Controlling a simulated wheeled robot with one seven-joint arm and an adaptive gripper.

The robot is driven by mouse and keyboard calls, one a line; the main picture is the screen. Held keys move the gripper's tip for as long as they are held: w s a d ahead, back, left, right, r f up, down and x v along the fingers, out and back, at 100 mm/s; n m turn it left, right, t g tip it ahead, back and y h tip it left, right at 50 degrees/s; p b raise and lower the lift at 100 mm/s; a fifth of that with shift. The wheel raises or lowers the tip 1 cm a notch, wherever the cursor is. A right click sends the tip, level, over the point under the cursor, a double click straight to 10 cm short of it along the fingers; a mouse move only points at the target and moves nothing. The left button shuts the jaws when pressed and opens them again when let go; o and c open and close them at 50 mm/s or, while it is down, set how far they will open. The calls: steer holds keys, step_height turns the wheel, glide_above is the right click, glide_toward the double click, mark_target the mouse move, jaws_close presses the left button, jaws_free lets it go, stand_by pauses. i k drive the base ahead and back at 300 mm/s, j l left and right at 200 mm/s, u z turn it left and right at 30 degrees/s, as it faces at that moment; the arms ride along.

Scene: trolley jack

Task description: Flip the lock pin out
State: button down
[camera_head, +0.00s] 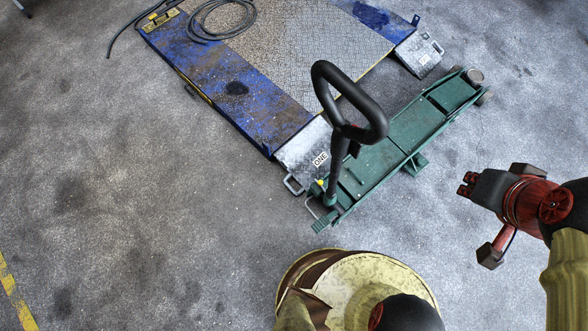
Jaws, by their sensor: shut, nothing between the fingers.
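A green trolley jack (400,130) stands on the floor right of centre, its round saddle (475,76) at the far right end. Its black loop handle (325,95) rises from the near end. A small reddish part (353,150) shows below the loop, and a small yellow part (320,183) shows near the handle's base. I cannot tell whether either is the lock pin; it is too small or hidden to make out. My gripper (466,185) is shut and empty, to the right of the jack and apart from it.
A blue lift platform (235,95) with a patterned middle lies behind and left of the jack, with a ramp plate (303,152) beside the handle. A black cable (205,30) is coiled on it. A yellow floor line (14,290) runs at lower left. The left floor is clear.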

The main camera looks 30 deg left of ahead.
mark_target(320, 183)
steer(key=k+j, duration=0.2)
steer(key=j, duration=0.15)
steer(key=k+j, duration=0.15)
steer(key=j, duration=0.2)
steer(key=k+j, duration=0.2)
steer(key=j, duration=0.15)
steer(key=k+j, duration=0.15)
steer(key=j, duration=0.2)
steer(key=k+j, duration=0.2)
steer(key=j, duration=0.15)
